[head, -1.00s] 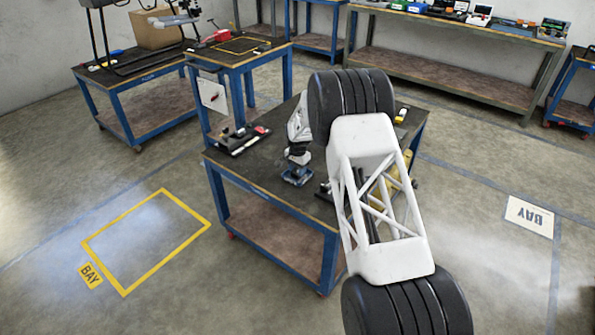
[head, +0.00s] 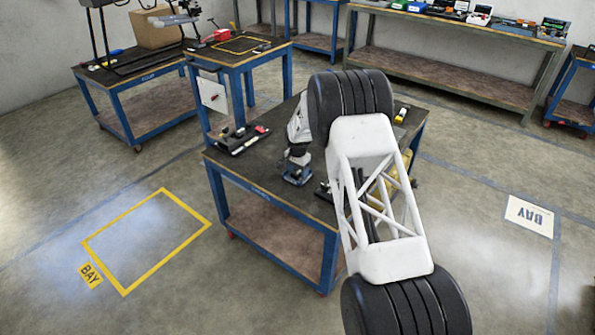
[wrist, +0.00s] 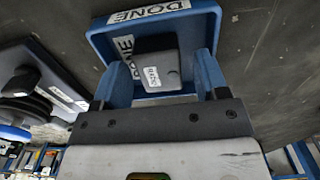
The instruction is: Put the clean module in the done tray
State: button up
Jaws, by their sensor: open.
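The blue done tray (wrist: 190,17), with white DONE labels, fills the upper middle of the wrist view. A dark grey box-like module (wrist: 157,70) with a small white label lies inside it; the label's print is too small to read surely. My gripper (wrist: 162,64) is open, its two blue fingers at the left and right of the module, with a gap visible at least on the left. In the head view my gripper (head: 297,172) is low over the near part of the blue-framed table; the module cannot be made out there.
In the wrist view a dark device with round black parts (wrist: 25,95) stands left of the tray. In the head view a flat black holder with small items (head: 240,138) lies at the table's left corner. My arm hides much of the table's right side.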

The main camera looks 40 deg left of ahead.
aim_at(298, 171)
notch_tip(298, 171, up, 12)
jog(key=shift+r, duration=0.15)
dwell(0.7)
jog(key=shift+d, duration=0.1)
dwell(0.9)
